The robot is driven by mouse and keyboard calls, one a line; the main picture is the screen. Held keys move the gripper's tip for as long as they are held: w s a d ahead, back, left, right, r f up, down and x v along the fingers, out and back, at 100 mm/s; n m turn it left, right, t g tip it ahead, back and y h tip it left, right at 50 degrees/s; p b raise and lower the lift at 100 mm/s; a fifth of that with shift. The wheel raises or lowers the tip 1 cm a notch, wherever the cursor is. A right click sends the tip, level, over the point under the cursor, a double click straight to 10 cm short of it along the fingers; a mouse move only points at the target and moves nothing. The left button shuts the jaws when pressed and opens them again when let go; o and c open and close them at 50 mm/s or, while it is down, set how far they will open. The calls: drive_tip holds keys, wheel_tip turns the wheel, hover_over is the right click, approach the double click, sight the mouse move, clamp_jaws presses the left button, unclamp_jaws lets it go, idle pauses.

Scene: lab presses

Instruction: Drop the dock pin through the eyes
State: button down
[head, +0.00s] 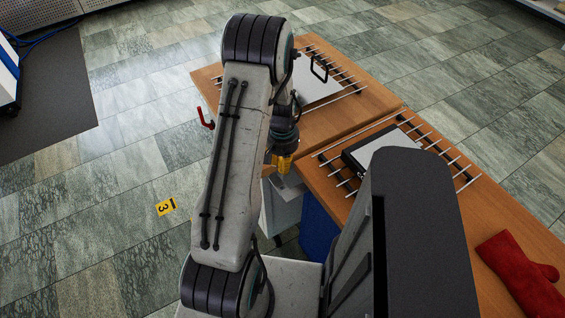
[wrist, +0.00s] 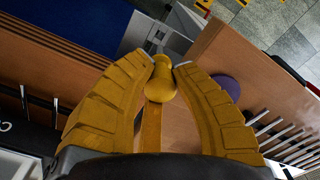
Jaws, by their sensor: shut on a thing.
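My gripper (wrist: 165,66) has two ribbed yellow fingers, closed around a yellow pin with a rounded knob (wrist: 160,82), which I take to be the dock pin. The fingertips touch it from both sides near its top. A flat yellow strip runs from below the knob toward my palm; I cannot tell if it is part of the pin. In the head view my gripper (head: 284,163) hangs beside the table edges, above a pale cart or box (head: 282,207). Grey metal parts (wrist: 178,22) show beyond the fingertips. The eyes cannot be made out.
Two wooden tables (head: 352,112) stand close together, bearing wire racks. A plate with a black handle (head: 319,70) and a black-edged tray (head: 365,150) lie on them. A red glove (head: 520,275) lies at right. A purple disc (wrist: 225,88) shows by the right finger.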

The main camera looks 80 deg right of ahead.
drive_tip(key=shift+f+b, duration=0.15)
drive_tip(key=shift+b, duration=0.15)
drive_tip(key=shift+f+b, duration=2.45)
drive_tip(key=shift+f, duration=0.3)
drive_tip(key=shift+f+b, duration=1.45)
drive_tip(key=shift+b, duration=0.35)
idle(0.4)
drive_tip(key=c, duration=1.1)
unclamp_jaws()
drive_tip(key=shift+o, duration=0.2)
drive_tip(key=shift+r, duration=0.1)
wheel_tip(320, 180, up, 11)
drive_tip(key=shift+f, duration=0.1)
drive_tip(key=shift+a+r, duration=0.1)
drive_tip(key=shift+r, duration=0.4)
